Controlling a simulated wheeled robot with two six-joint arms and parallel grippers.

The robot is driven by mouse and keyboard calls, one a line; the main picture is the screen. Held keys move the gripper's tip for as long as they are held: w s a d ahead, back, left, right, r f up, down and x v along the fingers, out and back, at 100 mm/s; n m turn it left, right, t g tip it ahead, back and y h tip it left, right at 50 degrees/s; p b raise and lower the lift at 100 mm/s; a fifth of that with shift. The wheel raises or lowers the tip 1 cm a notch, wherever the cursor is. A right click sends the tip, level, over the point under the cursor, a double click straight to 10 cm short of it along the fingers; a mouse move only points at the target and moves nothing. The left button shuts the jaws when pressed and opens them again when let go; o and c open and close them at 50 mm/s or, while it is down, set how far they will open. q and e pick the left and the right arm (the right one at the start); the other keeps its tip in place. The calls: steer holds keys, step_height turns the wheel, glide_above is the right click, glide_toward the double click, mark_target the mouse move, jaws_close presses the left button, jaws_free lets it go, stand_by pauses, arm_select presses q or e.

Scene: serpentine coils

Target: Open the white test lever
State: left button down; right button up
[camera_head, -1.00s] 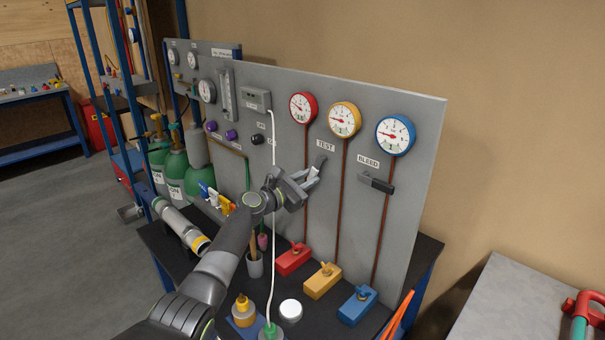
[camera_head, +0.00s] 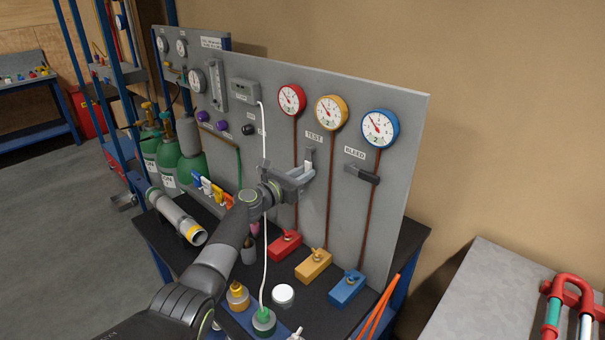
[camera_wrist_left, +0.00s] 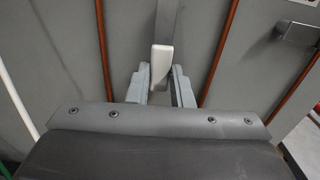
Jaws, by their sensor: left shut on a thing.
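The white test lever (camera_head: 309,166) is on the grey panel under the TEST label (camera_head: 314,137). In the left wrist view its white grip (camera_wrist_left: 161,63) hangs from a grey bar (camera_wrist_left: 168,20). My left gripper (camera_head: 302,174) is at the lever, shut on its white end. In the left wrist view the fingers (camera_wrist_left: 161,84) stand on both sides of the grip, and its lower end lies between them. My right gripper is not in view.
The dark BLEED lever (camera_head: 362,174) is to the right. Red (camera_head: 291,100), yellow (camera_head: 331,112) and blue (camera_head: 380,128) gauges sit above, with pipes down to valve blocks (camera_head: 313,265). A white hose (camera_head: 265,220) hangs left of the gripper. Bottles crowd the bench below.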

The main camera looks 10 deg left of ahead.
arm_select(q)
steer(key=shift+f, duration=0.15)
steer(key=c, duration=1.3)
jaws_free()
steer(key=shift+s, duration=0.1)
steer(key=shift+p+v, duration=0.6)
steer(key=shift+v, duration=8.05)
